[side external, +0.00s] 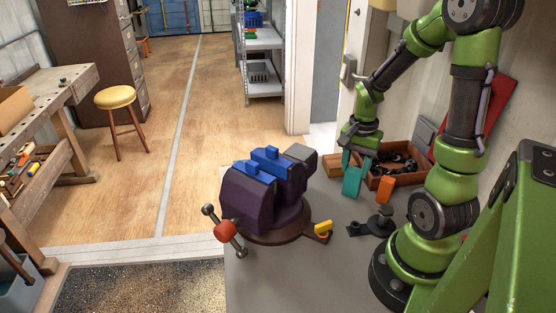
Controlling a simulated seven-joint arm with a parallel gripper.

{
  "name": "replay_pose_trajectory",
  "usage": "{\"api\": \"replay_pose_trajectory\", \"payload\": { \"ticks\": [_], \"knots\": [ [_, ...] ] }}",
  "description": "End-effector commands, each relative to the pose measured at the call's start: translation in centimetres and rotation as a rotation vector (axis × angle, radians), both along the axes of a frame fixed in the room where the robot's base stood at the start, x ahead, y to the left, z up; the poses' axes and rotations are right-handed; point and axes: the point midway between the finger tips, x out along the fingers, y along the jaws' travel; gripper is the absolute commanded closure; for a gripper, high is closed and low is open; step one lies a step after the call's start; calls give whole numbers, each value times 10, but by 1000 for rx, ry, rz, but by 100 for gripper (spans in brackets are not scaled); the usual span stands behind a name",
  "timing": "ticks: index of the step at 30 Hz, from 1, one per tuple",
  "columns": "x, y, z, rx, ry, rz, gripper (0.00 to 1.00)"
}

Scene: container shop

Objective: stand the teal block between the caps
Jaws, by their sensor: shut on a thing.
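The teal block (352,181) hangs upright below my gripper (354,164), which is shut on it. Gripper and block are above the grey bench, to the right of the vise and apart from it. The purple vise (246,199) carries two blue caps, a nearer one (253,172) and a farther one (272,159), on its jaws. The gap between the caps is narrow in this view, and its inside is hidden. Whether the block's lower end touches anything cannot be told.
A wooden tray (378,183) of dark parts stands behind the block. Bench front is clear.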

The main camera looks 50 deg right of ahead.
Motion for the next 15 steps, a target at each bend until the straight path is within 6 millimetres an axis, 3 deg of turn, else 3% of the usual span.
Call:
{"api": "replay_pose_trajectory", "payload": {
  "ticks": [15],
  "knots": [
    [1, -1, 41, -3, -3, 0, 100]
  ]
}}
